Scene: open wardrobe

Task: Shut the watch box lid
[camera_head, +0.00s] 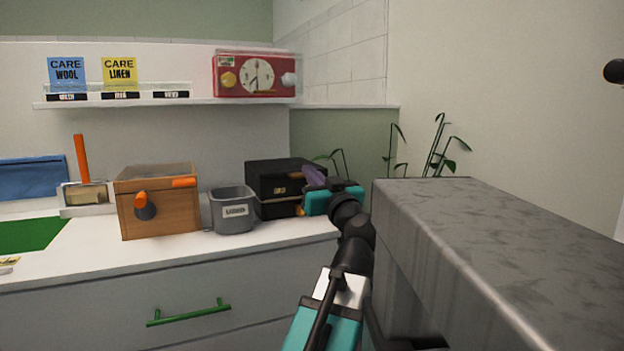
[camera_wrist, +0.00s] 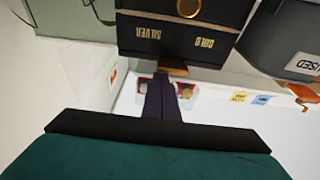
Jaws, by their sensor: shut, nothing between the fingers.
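A black box (camera_head: 272,181) with a flat dark top stands on the white counter at the back right; I take it for the watch box. Its lid looks down or nearly down; I cannot tell if a gap is left. In the wrist view its front (camera_wrist: 178,38) is upside down, with SILVER and GOLD labels, a round gold knob (camera_wrist: 188,8) and a brown tab (camera_wrist: 173,69) at the top edge. My gripper (camera_head: 311,174) is shut and empty, at the box's right front near the tab. Its dark purple fingers (camera_wrist: 161,84) point toward that edge; contact is unclear.
A grey labelled bin (camera_head: 233,220) stands just left of the black box. Farther left is a wooden box (camera_head: 160,222) with orange parts. A shelf above holds a red timer (camera_head: 229,92). Plants (camera_head: 436,150) and a large grey block (camera_head: 490,240) are on the right.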

